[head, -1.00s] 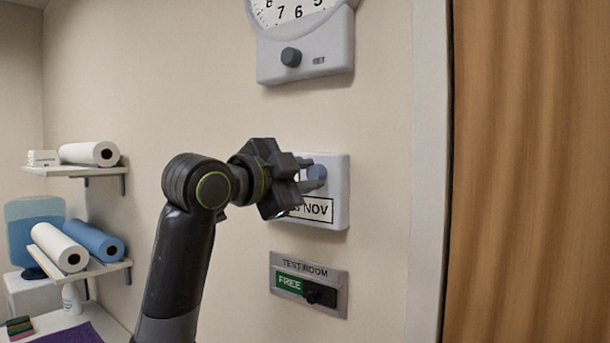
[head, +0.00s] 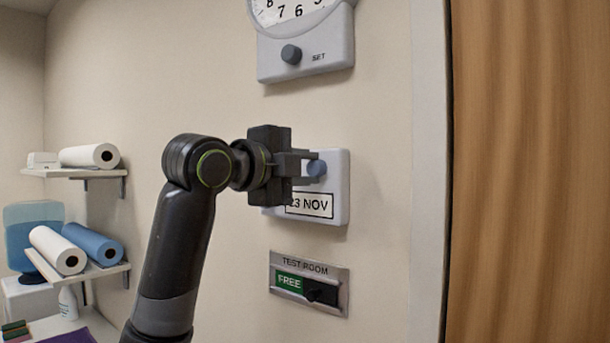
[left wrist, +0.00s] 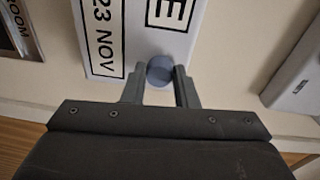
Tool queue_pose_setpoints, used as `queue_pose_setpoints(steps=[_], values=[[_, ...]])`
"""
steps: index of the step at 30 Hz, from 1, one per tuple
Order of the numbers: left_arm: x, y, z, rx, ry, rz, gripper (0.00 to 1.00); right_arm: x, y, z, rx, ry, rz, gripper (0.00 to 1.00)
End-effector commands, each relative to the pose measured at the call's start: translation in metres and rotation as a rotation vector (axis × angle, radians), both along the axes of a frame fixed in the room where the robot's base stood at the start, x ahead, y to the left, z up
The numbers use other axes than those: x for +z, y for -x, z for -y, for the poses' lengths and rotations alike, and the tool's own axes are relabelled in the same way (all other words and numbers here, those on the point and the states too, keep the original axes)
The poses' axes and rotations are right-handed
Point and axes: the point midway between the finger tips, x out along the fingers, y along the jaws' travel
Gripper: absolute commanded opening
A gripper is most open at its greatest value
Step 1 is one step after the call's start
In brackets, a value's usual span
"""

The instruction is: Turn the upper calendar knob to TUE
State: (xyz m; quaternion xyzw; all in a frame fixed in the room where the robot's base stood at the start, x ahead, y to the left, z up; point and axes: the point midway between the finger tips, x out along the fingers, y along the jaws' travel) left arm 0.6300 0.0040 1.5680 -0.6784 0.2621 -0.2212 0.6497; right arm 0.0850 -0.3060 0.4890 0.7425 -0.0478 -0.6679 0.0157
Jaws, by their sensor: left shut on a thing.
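The calendar (head: 337,190) is a pale box on the wall with a "23 NOV" window low on its face. Its upper grey-blue knob (head: 317,168) sits at the right of the face. My left gripper (head: 309,163) is shut on this knob, coming from the left and covering the day window in the head view. In the left wrist view, the gripper's fingertips (left wrist: 159,86) stand on both sides of the knob (left wrist: 160,69). There the calendar (left wrist: 140,65) shows sideways, with a letter "E" at the end of the day window; the other letters are out of frame.
A clock with a SET knob (head: 291,54) hangs above. A TEST ROOM sign (head: 308,270) with a green FREE slider is below. A wooden door (head: 530,170) is at the right. Shelves with paper rolls (head: 88,156) are at the left.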

Motion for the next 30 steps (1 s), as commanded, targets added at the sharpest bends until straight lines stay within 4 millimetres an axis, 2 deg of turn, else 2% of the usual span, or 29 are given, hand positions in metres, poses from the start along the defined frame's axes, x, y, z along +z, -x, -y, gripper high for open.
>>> queue_pose_setpoints(steps=[9, 26, 27, 30], values=[[-0.0016, -0.0001, 0.0003, -0.001, -0.113, 0.075, 0.03, -0.0061, -0.0002, -0.0010, 0.000, -0.001, 0.000, 0.36], [-0.0017, -0.0004, 0.0003, -0.001, -0.137, 0.091, 0.03, -0.0067, -0.0004, -0.0009, 0.000, -0.001, 0.000, 0.36], [-0.0016, -0.0004, 0.0003, -0.001, -0.137, 0.091, 0.31, -0.0067, -0.0004, -0.0008, 0.000, -0.001, 0.001, 0.36], [-0.0012, -0.0003, 0.0003, -0.001, -0.135, 0.092, 0.44, -0.0066, -0.0003, -0.0008, 0.000, -0.001, 0.000, 0.36]])
